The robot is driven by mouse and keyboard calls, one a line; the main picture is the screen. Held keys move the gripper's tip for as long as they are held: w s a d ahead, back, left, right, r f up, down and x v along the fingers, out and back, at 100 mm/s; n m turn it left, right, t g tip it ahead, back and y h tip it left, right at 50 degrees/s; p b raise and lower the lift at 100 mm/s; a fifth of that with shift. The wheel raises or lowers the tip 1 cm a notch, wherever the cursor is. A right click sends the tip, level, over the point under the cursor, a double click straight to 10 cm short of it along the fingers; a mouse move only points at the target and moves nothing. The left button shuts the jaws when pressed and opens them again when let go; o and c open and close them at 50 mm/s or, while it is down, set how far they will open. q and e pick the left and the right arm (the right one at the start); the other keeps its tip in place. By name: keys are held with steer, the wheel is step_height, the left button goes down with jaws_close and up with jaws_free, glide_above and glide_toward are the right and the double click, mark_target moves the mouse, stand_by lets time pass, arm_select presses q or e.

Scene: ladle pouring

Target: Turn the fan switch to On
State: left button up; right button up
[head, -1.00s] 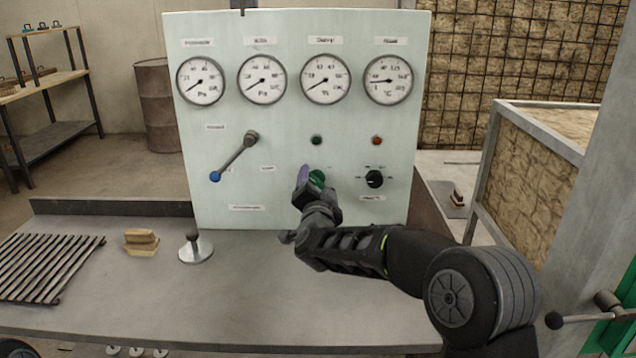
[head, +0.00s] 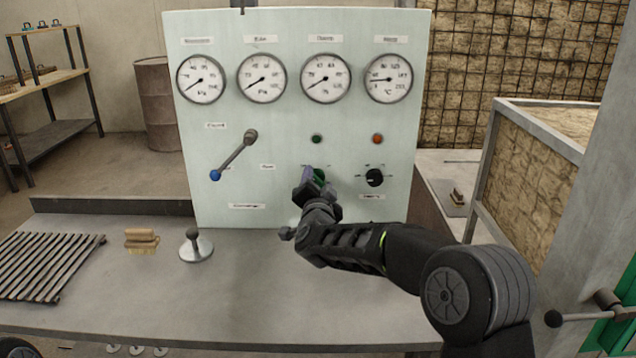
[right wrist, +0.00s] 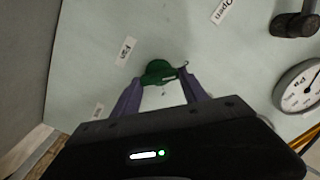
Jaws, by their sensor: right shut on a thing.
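The fan switch is a green knob (head: 319,176) low on the pale panel (head: 220,120), partly hidden by my right gripper in the head view. In the right wrist view the green knob (right wrist: 160,71) shows between the fingertips, with a label reading "Fan" (right wrist: 125,51) beside it. My right gripper (head: 312,181) is shut on the green knob; its purple fingers (right wrist: 161,86) lie on either side of it. The marks around the knob are too small or covered to read its position. My left gripper is not in view.
A black knob (head: 374,178) sits just right of the green one. A lever with a blue end (head: 215,175) is at left, and gauges line the top. A brush (head: 141,241) and a round-based metal piece (head: 195,247) stand on the grey table (head: 230,310).

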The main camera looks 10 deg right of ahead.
steer(key=shift+c, duration=1)
steer(key=shift+f, duration=0.1)
